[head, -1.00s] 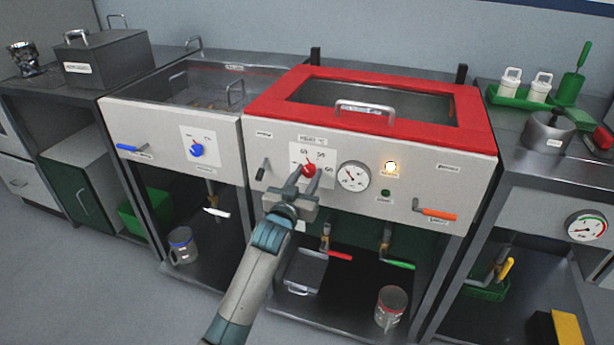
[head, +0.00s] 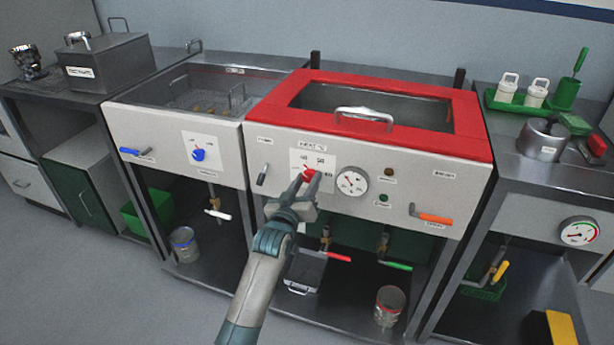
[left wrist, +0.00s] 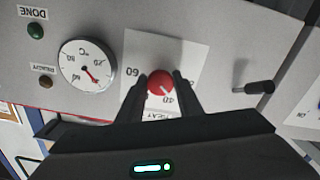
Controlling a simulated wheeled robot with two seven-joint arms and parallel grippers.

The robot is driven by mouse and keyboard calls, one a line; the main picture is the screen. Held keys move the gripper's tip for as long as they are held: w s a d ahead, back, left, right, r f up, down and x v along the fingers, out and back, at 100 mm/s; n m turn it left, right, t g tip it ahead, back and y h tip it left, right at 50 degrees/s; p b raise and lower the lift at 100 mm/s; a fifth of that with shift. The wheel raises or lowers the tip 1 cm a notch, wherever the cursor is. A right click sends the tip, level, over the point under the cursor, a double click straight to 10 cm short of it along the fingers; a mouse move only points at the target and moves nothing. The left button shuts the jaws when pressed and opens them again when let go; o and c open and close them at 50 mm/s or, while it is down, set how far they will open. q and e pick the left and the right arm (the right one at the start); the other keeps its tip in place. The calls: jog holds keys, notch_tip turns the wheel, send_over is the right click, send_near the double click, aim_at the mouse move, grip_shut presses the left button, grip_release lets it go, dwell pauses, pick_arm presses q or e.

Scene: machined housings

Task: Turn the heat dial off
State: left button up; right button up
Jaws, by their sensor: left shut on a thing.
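The red heat dial (head: 309,174) is on a white scale plate on the front of the red-topped unit. In the left wrist view the dial (left wrist: 161,82) sits between my fingers, and its pale pointer mark seems to face near the 40 label; the exact setting is hard to read. My left gripper (head: 307,182) is shut on the dial, one finger on each side. The fingers hide part of the scale. My right gripper is not in view.
Right of the dial are a round gauge (head: 351,182), a dark amber lamp (head: 388,171) and an orange-handled lever (head: 432,218). A small black lever (head: 263,175) is to its left. A blue dial (head: 198,154) is on the neighbouring unit. Valve handles stick out below.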

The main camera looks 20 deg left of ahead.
pick_arm(q)
jog(key=n+p, duration=0.3)
jog(key=n, duration=0.1)
jog(key=shift+r, duration=0.15)
jog(key=shift+n+p, duration=0.3)
jog(key=shift+n, duration=0.2)
jog(key=shift+n+p, duration=0.7)
jog(key=shift+n, duration=0.9)
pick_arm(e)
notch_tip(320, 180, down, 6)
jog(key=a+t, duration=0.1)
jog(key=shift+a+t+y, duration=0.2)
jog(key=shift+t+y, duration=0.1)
pick_arm(q)
jog(key=o, duration=1)
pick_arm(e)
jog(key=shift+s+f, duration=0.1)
